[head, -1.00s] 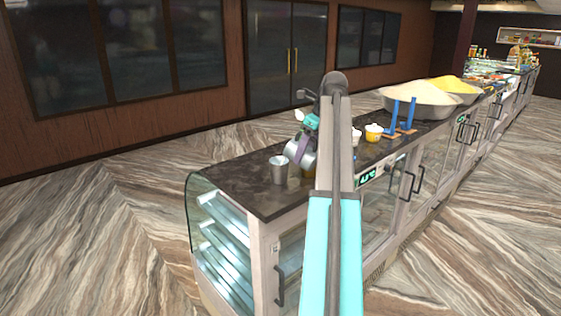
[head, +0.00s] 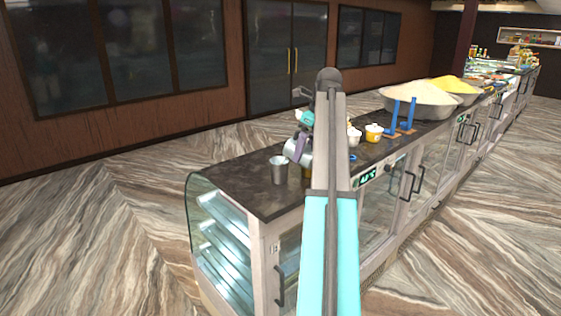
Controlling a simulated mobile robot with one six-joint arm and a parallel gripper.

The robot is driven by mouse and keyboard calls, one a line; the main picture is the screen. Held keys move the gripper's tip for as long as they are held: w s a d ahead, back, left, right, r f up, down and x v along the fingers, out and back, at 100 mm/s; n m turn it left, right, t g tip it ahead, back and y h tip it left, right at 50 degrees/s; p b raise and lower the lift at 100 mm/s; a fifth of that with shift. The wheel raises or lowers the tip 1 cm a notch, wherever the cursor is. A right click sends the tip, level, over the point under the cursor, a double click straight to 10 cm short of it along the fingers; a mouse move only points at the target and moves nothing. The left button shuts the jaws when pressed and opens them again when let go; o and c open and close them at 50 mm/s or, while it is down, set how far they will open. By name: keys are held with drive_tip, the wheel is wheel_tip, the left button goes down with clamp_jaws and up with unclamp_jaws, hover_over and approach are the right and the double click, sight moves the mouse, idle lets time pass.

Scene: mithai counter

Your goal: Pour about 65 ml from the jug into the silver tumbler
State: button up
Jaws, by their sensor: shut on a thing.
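The silver tumbler (head: 279,171) stands upright on the dark counter top near its front left end. The silver jug (head: 291,150) is held above the counter, just up and to the right of the tumbler, and looks tilted. My gripper (head: 303,139) is shut on the jug. The fingers are small and partly mixed with the jug in this view. My arm hides part of the jug's right side. I cannot see any stream or the liquid level in the tumbler.
White and yellow pots (head: 373,133) and a blue stand (head: 402,117) are right of my arm. Wide bowls (head: 421,111) of heaped food stand farther back. A small brownish thing (head: 307,173) shows beside my arm. The counter's left end is clear.

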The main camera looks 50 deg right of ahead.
sight(309, 164)
drive_tip(key=shift+s+f+t, duration=0.6)
drive_tip(key=shift+f+t, duration=0.15)
drive_tip(key=shift+t, duration=0.25)
drive_tip(key=shift+f+y, duration=0.1)
drive_tip(key=shift+y, duration=0.2)
drive_tip(key=shift+w, duration=0.15)
drive_tip(key=shift+s+f+t, duration=0.3)
drive_tip(key=shift+f+t, duration=0.3)
drive_tip(key=shift+t, duration=0.3)
drive_tip(key=shift+s+d+f+t+y, duration=0.15)
drive_tip(key=shift+f+t+y, duration=0.15)
drive_tip(key=shift+f+t, duration=0.7)
drive_tip(key=shift+r, duration=0.15)
drive_tip(key=shift+f+t, duration=0.25)
drive_tip(key=shift+t, duration=0.15)
